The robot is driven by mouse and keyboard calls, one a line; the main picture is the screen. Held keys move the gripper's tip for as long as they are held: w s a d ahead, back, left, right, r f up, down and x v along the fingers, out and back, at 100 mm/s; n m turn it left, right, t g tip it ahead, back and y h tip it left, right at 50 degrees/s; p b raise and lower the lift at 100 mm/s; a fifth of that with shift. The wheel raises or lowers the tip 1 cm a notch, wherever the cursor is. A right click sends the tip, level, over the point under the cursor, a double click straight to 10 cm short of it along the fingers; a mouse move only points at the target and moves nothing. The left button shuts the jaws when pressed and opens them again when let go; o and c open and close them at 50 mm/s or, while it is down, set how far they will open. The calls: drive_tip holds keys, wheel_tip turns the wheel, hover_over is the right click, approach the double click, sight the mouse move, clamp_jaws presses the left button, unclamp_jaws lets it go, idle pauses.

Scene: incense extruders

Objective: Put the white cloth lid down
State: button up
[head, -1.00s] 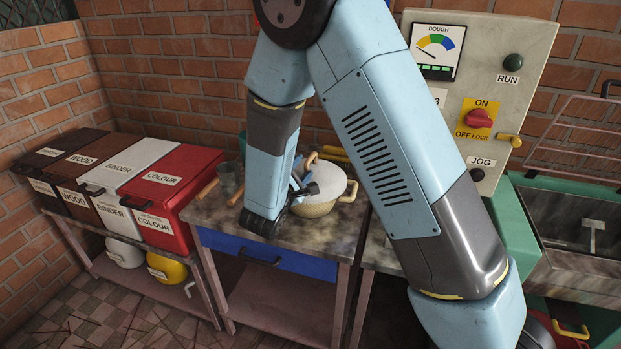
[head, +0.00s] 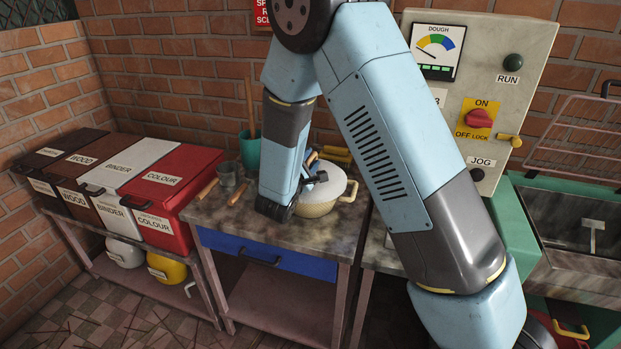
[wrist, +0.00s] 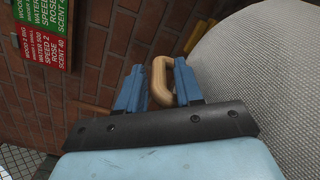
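The white cloth lid (head: 333,180) rests over the pale woven basket (head: 316,209) on the bench. In the wrist view the lid is a large pale textured dome (wrist: 265,70) filling the right side. A tan wooden loop handle (wrist: 161,82) stands between the two blue fingers of my gripper (wrist: 160,82), close to both. I cannot tell whether the fingers press on it. In the head view my gripper (head: 312,176) is at the left side of the lid, and my arm hides the basket's left part.
A teal pot (head: 250,153) and a metal cup (head: 227,175) stand left of my forearm. Wooden-handled tools (head: 207,189) lie nearby. Lidded bins, including the red one (head: 172,200), stand farther left. The control panel (head: 483,90) is at right. The bench front is clear.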

clamp_jaws()
idle(0.5)
